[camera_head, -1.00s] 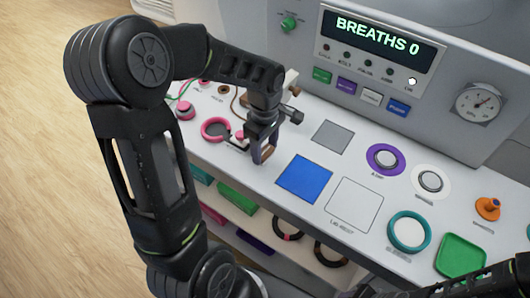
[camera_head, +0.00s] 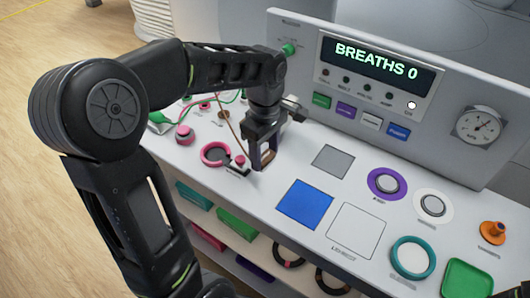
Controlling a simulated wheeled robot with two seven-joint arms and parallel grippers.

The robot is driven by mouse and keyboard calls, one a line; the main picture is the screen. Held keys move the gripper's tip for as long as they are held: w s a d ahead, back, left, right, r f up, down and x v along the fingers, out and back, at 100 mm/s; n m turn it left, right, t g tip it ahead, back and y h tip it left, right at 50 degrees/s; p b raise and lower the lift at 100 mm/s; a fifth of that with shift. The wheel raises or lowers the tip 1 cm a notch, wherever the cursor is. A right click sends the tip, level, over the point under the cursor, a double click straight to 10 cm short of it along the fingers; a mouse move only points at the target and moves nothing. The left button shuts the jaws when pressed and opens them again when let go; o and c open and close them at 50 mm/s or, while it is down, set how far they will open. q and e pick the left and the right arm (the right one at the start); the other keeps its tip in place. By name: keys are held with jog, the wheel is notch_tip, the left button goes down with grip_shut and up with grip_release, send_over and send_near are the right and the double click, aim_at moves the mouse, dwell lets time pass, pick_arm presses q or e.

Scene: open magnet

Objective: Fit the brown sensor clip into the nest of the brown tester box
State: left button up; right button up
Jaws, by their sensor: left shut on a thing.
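My left gripper (camera_head: 262,158) points down over the left part of the white bench and is shut on a small brown piece (camera_head: 268,156), which looks like the sensor clip. The fingers cover most of it. A thin brown cable (camera_head: 232,127) runs from the back left of the bench toward the gripper. I cannot make out the brown tester box or its nest; my left arm and gripper hide part of the bench's back.
Just left of the gripper are a pink ring (camera_head: 215,153) and a pink-topped small part (camera_head: 239,161). To the right lie a grey square (camera_head: 333,161), a blue square (camera_head: 305,204) and an outlined white square (camera_head: 356,231). A console (camera_head: 390,100) stands behind.

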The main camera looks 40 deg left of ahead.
pick_arm(q)
jog(key=w+d+f+m, duration=0.1)
jog(key=w+d+m, duration=0.2)
jog(key=d+m, duration=0.1)
jog(key=w+d+f+m, duration=0.2)
jog(key=w+d+m, duration=0.1)
jog(key=m, duration=0.4)
jog(key=w+d+f+m, duration=0.1)
jog(key=w+d+m, duration=0.3)
jog(key=d+m, duration=0.1)
jog(key=shift+w+f+m, duration=0.1)
jog(key=shift+f+m, duration=0.2)
jog(key=shift+m, duration=0.1)
jog(key=shift+w+d+m, duration=0.1)
jog(key=shift+d+m, duration=0.1)
jog(key=shift+m, duration=0.1)
